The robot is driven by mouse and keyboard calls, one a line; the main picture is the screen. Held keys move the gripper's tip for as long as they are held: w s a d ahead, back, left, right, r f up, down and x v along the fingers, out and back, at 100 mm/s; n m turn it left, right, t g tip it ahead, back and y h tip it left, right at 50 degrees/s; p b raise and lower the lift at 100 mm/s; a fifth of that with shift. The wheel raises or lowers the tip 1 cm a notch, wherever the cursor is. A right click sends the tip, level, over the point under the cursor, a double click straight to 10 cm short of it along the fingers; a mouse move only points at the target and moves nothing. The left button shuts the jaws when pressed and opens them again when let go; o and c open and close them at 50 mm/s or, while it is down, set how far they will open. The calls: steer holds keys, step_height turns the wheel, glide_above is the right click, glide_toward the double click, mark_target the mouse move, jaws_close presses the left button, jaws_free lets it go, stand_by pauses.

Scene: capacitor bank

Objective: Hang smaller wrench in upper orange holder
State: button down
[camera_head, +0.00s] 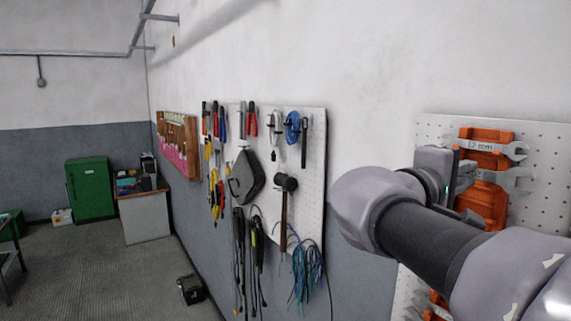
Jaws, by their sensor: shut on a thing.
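My gripper (456,178) is at the right, in front of the white pegboard, and is shut on a wrench. The arm hides most of the fingers and the grip. An upper wrench (490,147) marked "12 mm" lies level across the upper orange holder (486,134), its open jaw pointing right. Just below it, a second wrench (516,180) shows its open jaw to the right; its left part runs behind the gripper. I cannot tell for certain which wrench is gripped, or whether the second one touches the holder.
Another orange piece (436,305) shows low on the right pegboard (550,205), partly behind my arm. A second pegboard (312,180) to the left carries pliers, a mallet (285,205) and cables. A green cabinet (90,190) stands far left. The floor (100,270) there is mostly clear.

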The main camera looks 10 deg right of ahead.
steer(key=shift+w+d+f+b, duration=0.25)
steer(key=shift+d+f+b, duration=0.1)
steer(key=shift+d, duration=0.25)
steer(key=shift+w+d+f+b, duration=0.25)
steer(key=shift+d+b, duration=0.05)
steer(key=shift+d, duration=0.25)
steer(key=shift+w+d+f+b, duration=0.15)
steer(key=shift+w+d+b, duration=0.1)
steer(key=shift+d+b, duration=0.2)
steer(key=c, duration=1.3)
jaws_free()
